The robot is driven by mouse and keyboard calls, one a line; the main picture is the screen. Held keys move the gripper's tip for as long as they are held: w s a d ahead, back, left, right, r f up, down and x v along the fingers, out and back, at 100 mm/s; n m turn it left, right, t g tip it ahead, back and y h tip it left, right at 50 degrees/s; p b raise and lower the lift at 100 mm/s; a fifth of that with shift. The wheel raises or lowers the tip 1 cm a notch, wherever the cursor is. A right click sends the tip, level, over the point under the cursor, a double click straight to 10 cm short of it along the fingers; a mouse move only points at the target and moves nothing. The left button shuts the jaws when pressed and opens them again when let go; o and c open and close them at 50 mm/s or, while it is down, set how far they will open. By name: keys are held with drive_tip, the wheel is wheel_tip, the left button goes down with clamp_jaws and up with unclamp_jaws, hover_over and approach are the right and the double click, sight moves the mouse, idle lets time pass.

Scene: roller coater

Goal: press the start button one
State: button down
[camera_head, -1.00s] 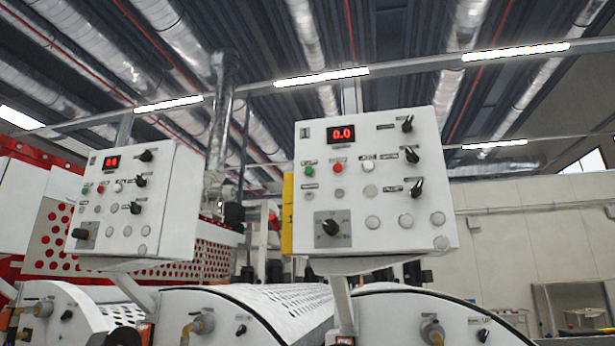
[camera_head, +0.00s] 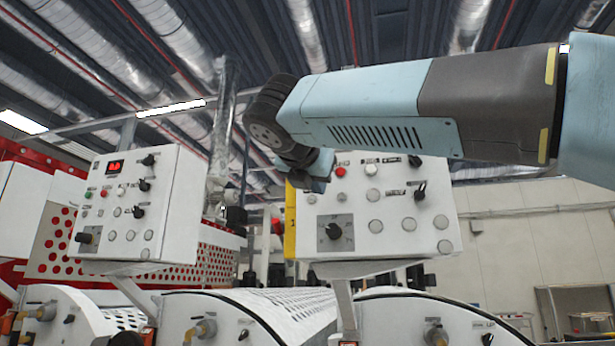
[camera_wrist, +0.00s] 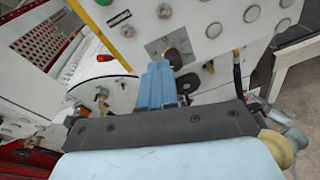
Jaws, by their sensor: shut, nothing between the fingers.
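The white control box (camera_head: 385,245) with a yellow plate marked 1 (camera_head: 290,222) on its left side stands in the middle of the head view. My arm reaches in from the right, and my gripper (camera_head: 316,184) is in front of the box's upper left, hiding the green button and display there. In the wrist view a green button (camera_wrist: 104,2) shows at the very top edge, beside the yellow plate (camera_wrist: 98,36). My gripper (camera_wrist: 160,78) is shut and empty, its fingers pointing at the panel below that button. I cannot tell whether it touches the panel.
A red button (camera_head: 340,171) and a black rotary knob (camera_head: 334,231) sit close to my gripper on the same panel. A second, similar control box (camera_head: 125,205) stands to the left. Rounded white machine covers (camera_head: 415,315) lie below.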

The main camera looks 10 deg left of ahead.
drive_tip(key=s+a+r+n+t, duration=0.1)
drive_tip(key=s+a+r+n, duration=0.1)
drive_tip(key=a+r, duration=0.3)
drive_tip(key=shift+s+r+n+t, duration=0.4)
drive_tip(key=shift+r+n, duration=0.2)
drive_tip(key=shift+r, duration=0.35)
drive_tip(key=w+d, duration=0.2)
drive_tip(key=w, duration=1.2)
